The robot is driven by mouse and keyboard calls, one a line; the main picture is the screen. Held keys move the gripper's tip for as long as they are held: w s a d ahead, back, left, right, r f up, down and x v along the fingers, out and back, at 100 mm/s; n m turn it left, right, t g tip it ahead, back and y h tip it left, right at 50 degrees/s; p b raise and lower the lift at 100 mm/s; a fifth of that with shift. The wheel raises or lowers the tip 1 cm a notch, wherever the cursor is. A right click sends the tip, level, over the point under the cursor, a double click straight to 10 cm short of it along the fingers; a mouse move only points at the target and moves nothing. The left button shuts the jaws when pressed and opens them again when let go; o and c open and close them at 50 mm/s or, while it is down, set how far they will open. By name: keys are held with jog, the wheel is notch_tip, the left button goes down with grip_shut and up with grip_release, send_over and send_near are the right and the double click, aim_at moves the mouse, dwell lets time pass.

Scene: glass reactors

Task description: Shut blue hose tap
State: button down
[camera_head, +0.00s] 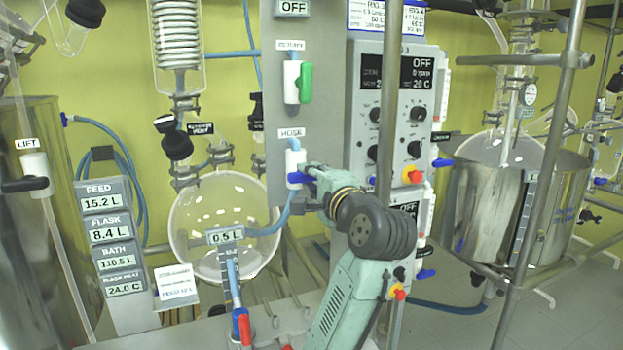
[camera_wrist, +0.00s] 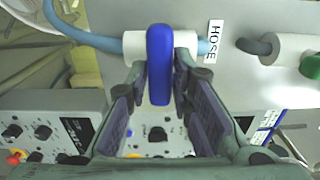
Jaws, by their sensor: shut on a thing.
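The blue hose tap handle (camera_head: 293,181) sits on a white valve body (camera_head: 294,158) under the HOSE label on the grey panel. In the wrist view the handle (camera_wrist: 159,62) stands across the white valve body (camera_wrist: 133,45), at about a right angle to the blue hose line. My gripper (camera_head: 309,181) reaches it from the right in the head view. In the wrist view my gripper's fingers (camera_wrist: 163,80) lie on both sides of the handle and are shut on it. The handle's lower end is between the fingers.
A green-handled RETURN tap (camera_head: 305,82) is above on the same panel (camera_head: 270,60). A control box (camera_head: 390,110) with knobs is right of it. A round glass flask (camera_head: 225,215) hangs to the left. A vertical metal pole (camera_head: 384,110) stands close to my arm.

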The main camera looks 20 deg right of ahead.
jog(key=c, duration=1.5)
grip_release()
jog(key=s, duration=1.2)
jog(key=shift+d, duration=0.2)
